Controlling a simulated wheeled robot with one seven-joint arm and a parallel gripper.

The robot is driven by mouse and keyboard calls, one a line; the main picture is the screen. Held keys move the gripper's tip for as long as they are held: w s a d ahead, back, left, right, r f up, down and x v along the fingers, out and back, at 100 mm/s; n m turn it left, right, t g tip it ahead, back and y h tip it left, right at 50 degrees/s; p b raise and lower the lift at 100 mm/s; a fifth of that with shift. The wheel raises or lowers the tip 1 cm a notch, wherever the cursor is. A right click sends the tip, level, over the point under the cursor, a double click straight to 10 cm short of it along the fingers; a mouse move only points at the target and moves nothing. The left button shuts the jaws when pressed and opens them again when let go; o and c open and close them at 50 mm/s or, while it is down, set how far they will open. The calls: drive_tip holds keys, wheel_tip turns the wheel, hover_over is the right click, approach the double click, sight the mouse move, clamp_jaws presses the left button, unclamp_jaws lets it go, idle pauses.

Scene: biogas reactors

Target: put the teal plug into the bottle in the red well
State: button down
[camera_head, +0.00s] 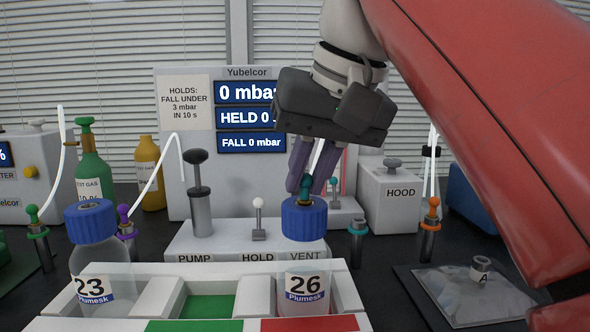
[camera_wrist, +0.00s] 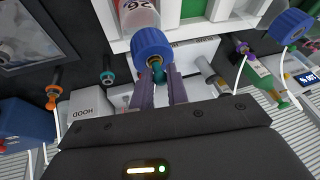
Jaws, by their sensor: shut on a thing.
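My gripper (camera_head: 303,185) points down over bottle 26 and is shut on the teal plug (camera_head: 306,184). The plug also shows between the fingertips in the wrist view (camera_wrist: 158,74). A white tube shows between the fingers above it. Bottle 26 (camera_head: 303,290) stands upright in the red well (camera_head: 310,324) at the rack's right; its blue cap (camera_head: 304,220) is right under the plug. In the wrist view the plug is at the middle of the cap (camera_wrist: 152,46). I cannot tell how deep it sits. The fingers partly hide the plug.
Bottle 23 (camera_head: 92,255) stands in the rack's left part; the green well (camera_head: 208,307) between is empty. A teal-ringed holder (camera_head: 357,230) stands empty right of bottle 26. The pump unit (camera_head: 240,240) is behind. Orange (camera_head: 432,215) and purple (camera_head: 124,222) plugs stand in holders either side.

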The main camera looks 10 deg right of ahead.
drive_tip(key=c, duration=1.3)
unclamp_jaws()
drive_tip(key=shift+s+d+r, duration=0.1)
drive_tip(key=shift+s+r, duration=0.05)
drive_tip(key=shift+r, duration=0.35)
drive_tip(key=shift+s+d+r+p, duration=0.25)
drive_tip(key=shift+s+r+p, duration=0.1)
drive_tip(key=shift+r, duration=0.15)
drive_tip(key=shift+s+d+r+p, duration=0.2)
drive_tip(key=shift+s+r, duration=0.15)
drive_tip(key=shift+r, duration=0.1)
drive_tip(key=s+d, duration=0.6)
drive_tip(key=s, duration=0.3)
drive_tip(key=shift+s+d, duration=0.15)
drive_tip(key=shift+f, duration=0.1)
